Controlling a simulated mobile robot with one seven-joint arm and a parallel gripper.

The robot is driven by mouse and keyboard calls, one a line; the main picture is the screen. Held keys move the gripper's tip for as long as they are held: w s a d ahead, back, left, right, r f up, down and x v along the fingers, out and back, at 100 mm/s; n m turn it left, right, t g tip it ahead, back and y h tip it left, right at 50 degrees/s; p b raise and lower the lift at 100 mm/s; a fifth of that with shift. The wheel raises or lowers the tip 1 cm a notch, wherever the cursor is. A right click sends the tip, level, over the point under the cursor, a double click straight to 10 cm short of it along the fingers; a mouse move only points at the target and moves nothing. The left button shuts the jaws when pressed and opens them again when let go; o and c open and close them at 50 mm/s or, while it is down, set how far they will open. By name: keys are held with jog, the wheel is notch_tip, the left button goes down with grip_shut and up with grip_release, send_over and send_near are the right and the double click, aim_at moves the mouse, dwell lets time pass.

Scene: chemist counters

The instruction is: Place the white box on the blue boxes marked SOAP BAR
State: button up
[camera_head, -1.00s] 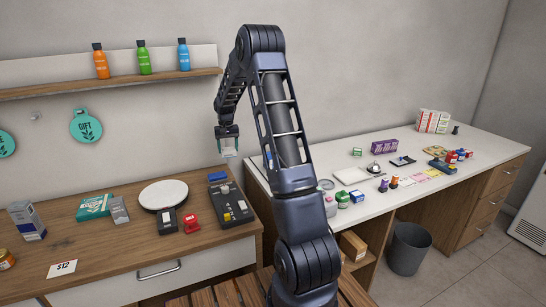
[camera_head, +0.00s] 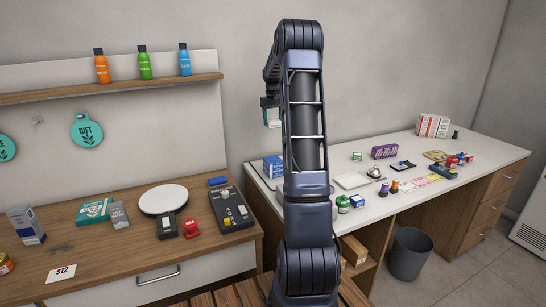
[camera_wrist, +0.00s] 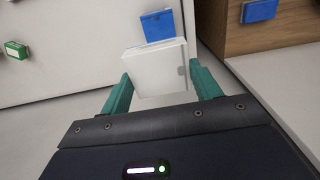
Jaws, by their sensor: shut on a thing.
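My gripper (camera_wrist: 160,90) is shut on the white box (camera_wrist: 157,68), which sits between its two green fingers in the wrist view. In the head view the white box (camera_head: 272,118) hangs in the air near the wall, left of my arm. The blue boxes (camera_head: 273,167) are stacked on the left end of the white counter, below the held box and partly beside my arm. In the wrist view a blue box (camera_wrist: 157,25) shows just beyond the white box, partly hidden by it. The SOAP BAR lettering is too small to read.
The white counter (camera_head: 427,150) holds a purple box (camera_head: 384,152), a green box (camera_head: 357,157), small bottles and trays. The wooden counter (camera_head: 120,245) at left has a round white scale (camera_head: 163,198) and a card terminal (camera_head: 231,210). A shelf (camera_head: 110,88) with bottles is above.

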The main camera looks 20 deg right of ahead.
notch_tip(320, 180, down, 18)
jog(key=shift+r, duration=0.1)
dwell(0.5)
jog(key=o, duration=1)
notch_tip(320, 180, up, 11)
jog(key=s+a+r+t, duration=0.1)
jog(key=s+a+r, duration=0.8)
jog(key=s+r, duration=0.15)
jog(key=s+a+r+t, duration=0.15)
jog(key=s+a, duration=0.25)
jog(key=s, duration=0.4)
jog(key=s+a+r, duration=0.3)
jog(key=s, duration=0.5)
jog(key=s+a+r+t, duration=0.15)
jog(key=s+a, duration=0.25)
jog(key=s, duration=0.4)
jog(key=shift+t, duration=0.3)
jog(key=s+a+f, duration=0.1)
jog(key=s, duration=0.3)
jog(key=s+a+f, duration=0.1)
jog(key=s, duration=0.3)
jog(key=s+a+f, duration=0.1)
jog(key=s+f, duration=0.1)
jog(key=s, duration=0.3)
